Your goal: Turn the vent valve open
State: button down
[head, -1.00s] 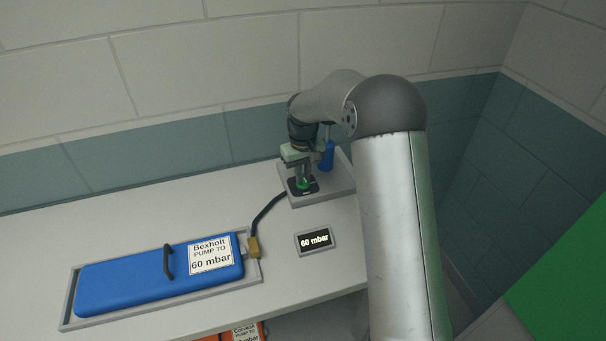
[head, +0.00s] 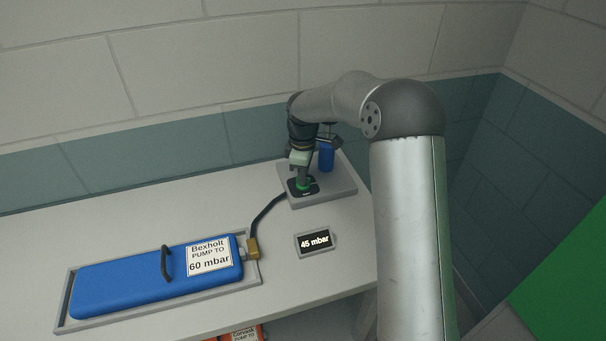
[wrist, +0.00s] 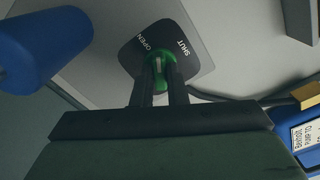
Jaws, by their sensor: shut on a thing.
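The green vent valve (wrist: 158,78) sits on a dark plate (wrist: 183,38) marked OPEN and SHUT. In the wrist view its pale mark shows between my fingers, below the OPEN lettering; its exact setting is hard to tell. My gripper (wrist: 161,74) is shut on the valve, one finger on each side. In the head view my gripper (head: 303,178) reaches down onto the green valve (head: 303,188), which it partly hides. The display (head: 315,243) on the bench reads 45 mbar.
A blue cylinder (head: 326,157) stands close behind the valve on the grey base (head: 338,188). A dark hose (head: 266,210) runs to a brass fitting (head: 253,248) on the blue Bexholt piece (head: 120,281), labelled 60 mbar, in a grey tray (head: 63,316). The bench's front right is clear.

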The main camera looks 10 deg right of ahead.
jog(key=n, duration=0.5)
jog(key=shift+n+p, duration=0.3)
jog(key=shift+n, duration=0.1)
dwell(0.4)
jog(key=c, duration=1.4)
grip_release()
jog(key=shift+c, duration=0.2)
jog(key=shift+r, duration=0.1)
notch_tip(320, 180, up, 17)
jog(key=b, duration=0.1)
jog(key=shift+r+b, duration=0.15)
jog(key=shift+b, duration=0.15)
